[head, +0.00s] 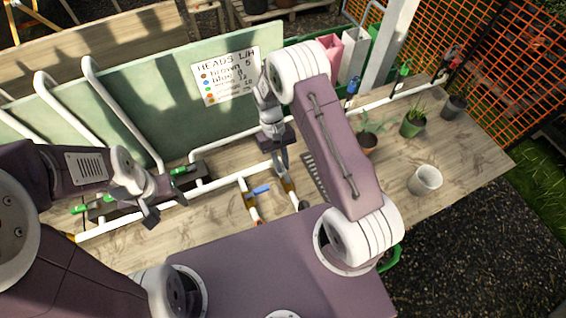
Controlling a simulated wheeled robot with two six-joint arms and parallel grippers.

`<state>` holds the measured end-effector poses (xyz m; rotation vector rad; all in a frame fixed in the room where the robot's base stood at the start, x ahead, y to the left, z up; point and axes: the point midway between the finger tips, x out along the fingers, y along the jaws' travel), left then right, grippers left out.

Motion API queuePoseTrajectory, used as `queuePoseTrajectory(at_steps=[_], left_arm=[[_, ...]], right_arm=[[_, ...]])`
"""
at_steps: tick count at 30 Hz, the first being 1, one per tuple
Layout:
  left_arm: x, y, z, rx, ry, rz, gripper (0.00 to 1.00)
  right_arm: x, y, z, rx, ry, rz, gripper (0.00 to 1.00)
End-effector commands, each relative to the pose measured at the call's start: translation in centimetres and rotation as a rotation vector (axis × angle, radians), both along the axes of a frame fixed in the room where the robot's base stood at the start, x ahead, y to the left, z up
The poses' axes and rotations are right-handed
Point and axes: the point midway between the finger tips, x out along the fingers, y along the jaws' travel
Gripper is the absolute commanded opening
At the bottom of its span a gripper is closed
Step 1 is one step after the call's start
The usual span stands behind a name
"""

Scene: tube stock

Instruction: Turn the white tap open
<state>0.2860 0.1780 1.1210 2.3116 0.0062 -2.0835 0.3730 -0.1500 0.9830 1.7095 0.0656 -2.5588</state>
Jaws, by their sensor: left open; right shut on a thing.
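My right gripper (281,160) points down over the white pipework at the middle of the bench. It is shut at the head of a short branch pipe (287,185), on what seems to be the white tap; the gripper hides its handle, so I cannot tell how far it is turned. A blue tap handle (260,190) sits on the branch just to the left. My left gripper (166,198) is open and empty, low over the pipe near a green tap handle (182,170).
A lettered sign (227,78) hangs on the green back board (150,85). Another green handle (78,209) is at the left. Potted plants (413,123) and a white pot (425,180) stand on the right of the wooden bench (465,155), with bare bench around them.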

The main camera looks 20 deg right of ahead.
Motion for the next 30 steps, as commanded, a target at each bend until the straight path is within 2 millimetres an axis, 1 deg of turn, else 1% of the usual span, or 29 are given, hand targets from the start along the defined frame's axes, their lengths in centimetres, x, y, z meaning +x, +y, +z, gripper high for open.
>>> queuePoseTrajectory(at_steps=[15,16,17,18,27,30], left_arm=[[0.0,0.0,0.02,0.0,0.0,0.0,0.57],[0.0,0.0,0.02,0.0,0.0,0.0,0.57],[0.0,0.0,0.02,0.0,0.0,0.0,0.57],[0.0,0.0,0.02,0.0,0.0,0.0,0.57],[0.0,0.0,-0.05,0.0,0.0,0.0,0.57],[0.0,0.0,-0.52,0.0,0.0,0.0,0.57]], right_arm=[[0.18,0.08,0.1,0.0,-0.006,0.021,0.0],[0.17,0.08,0.09,0.0,-0.006,0.021,0.19],[0.18,0.08,0.1,0.0,-0.006,0.02,0.27],[0.16,0.08,0.09,0.0,-0.005,0.02,0.38],[0.09,0.09,0.07,0.0,-0.002,0.017,0.38],[0.6,0.14,0.8,0.0,-0.006,0.017,0.38]])
